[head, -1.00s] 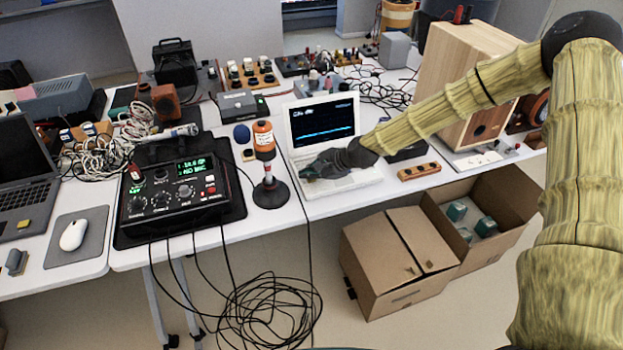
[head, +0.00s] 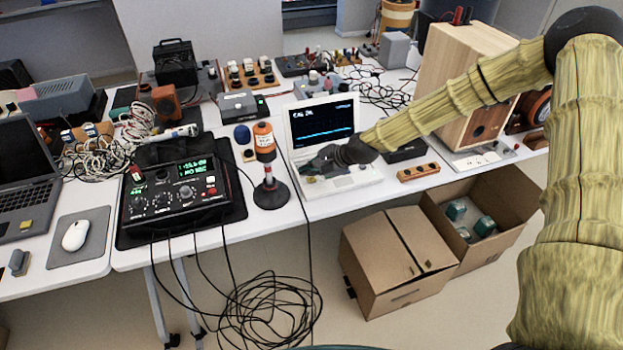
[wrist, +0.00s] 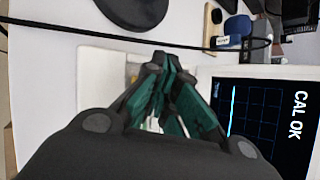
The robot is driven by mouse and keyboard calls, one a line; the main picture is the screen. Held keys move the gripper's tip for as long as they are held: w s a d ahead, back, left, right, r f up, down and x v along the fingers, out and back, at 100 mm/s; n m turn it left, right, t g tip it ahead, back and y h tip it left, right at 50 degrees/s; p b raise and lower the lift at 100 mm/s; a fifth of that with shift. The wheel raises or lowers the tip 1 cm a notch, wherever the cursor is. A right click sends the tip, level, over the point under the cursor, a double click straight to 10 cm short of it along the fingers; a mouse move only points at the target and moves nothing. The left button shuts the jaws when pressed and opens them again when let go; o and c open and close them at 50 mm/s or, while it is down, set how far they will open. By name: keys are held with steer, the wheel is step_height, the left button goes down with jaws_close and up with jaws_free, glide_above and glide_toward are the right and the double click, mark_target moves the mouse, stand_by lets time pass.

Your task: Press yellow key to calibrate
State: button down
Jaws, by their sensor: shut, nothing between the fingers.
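The white laptop-like analyzer (head: 345,184) stands open on the bench. Its dark screen (head: 322,121) shows a trace, and in the wrist view the screen (wrist: 262,125) reads "CAL OK". My gripper (head: 305,169) is shut and empty over the left part of its keyboard deck. A small yellowish patch, seemingly the yellow key (head: 311,180), shows just below the fingertips in the head view. In the wrist view my gripper (wrist: 160,62) hides most of the deck, and the key is not clear. The fingertips look slightly above the deck, but contact is hard to judge.
A burner-like stand with an orange top (head: 264,141) stands close left of the analyzer. A black control box (head: 172,190) sits further left. A wooden block with knobs (head: 418,171) lies to the right.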

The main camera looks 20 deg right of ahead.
mark_target(310, 181)
steer(key=shift+r, duration=0.1)
steer(key=shift+r+p, duration=1.7)
steer(key=shift+r, duration=0.75)
steer(key=shift+f, duration=0.15)
